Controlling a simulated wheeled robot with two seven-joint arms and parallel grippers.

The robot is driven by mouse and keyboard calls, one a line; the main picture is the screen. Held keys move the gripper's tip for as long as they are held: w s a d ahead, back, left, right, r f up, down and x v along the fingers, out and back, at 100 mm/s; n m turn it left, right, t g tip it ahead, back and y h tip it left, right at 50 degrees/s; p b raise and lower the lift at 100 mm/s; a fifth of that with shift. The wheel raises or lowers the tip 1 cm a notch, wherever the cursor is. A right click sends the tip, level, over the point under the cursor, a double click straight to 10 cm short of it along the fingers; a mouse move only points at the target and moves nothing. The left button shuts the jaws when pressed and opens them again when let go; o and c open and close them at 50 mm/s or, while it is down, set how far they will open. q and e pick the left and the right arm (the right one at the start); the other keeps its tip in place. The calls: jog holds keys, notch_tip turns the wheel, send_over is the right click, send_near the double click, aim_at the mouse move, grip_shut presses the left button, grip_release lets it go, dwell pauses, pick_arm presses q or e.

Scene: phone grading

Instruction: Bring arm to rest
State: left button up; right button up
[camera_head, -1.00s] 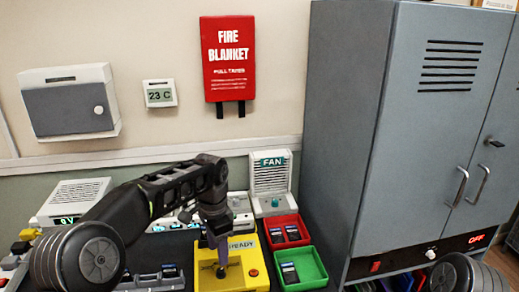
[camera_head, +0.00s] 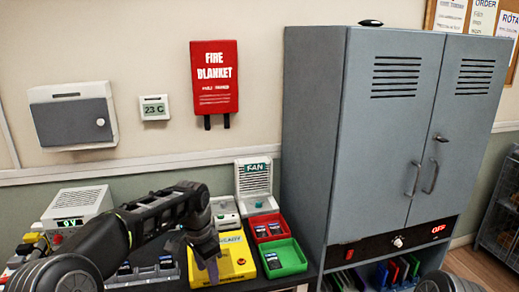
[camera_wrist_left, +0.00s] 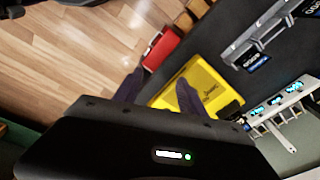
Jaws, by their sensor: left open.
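My left arm (camera_head: 150,222) reaches in from the left over the table. My left gripper (camera_head: 207,272) points down in front of the yellow box (camera_head: 236,262) and hides part of its left side. In the left wrist view the two dark fingers (camera_wrist_left: 160,88) are spread with nothing between them. The yellow box (camera_wrist_left: 212,82) lies beyond the right finger there. I cannot tell exactly how high the fingers are. My right gripper is not in view.
A red tray (camera_head: 278,220) and a green tray (camera_head: 290,248) hold dark phones right of the yellow box. A fan unit (camera_head: 254,187) stands behind them. A tall grey cabinet (camera_head: 350,150) is close on the right. A dark phone rack (camera_head: 148,274) lies left of the gripper.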

pick_arm(q)
jog(key=w+d+f+n+t+h, duration=0.1)
jog(key=d+f+n+t+h, duration=0.1)
jog(key=d+f, duration=0.5)
jog(key=s+d+f+n+h, duration=0.1)
jog(key=s+d+f+n, duration=0.1)
jog(key=s+f, duration=0.3)
jog(key=s+d+f+n+h, duration=0.1)
jog(key=s+f+n, duration=0.15)
jog(key=f, duration=0.55)
jog(key=s+a+f+n, duration=0.1)
jog(key=s+f, duration=0.3)
jog(key=s, duration=0.5)
jog(key=s+a+f+n+g, duration=0.1)
jog(key=s+f, duration=0.3)
jog(key=s, duration=0.5)
jog(key=s+a+f+n+g, duration=0.1)
jog(key=s+f+n, duration=0.2)
jog(key=s, duration=0.6)
jog(key=shift+s+a+f, duration=0.25)
jog(key=shift+s+f, duration=0.1)
jog(key=shift+f, duration=0.25)
jog(key=shift+c, duration=0.2)
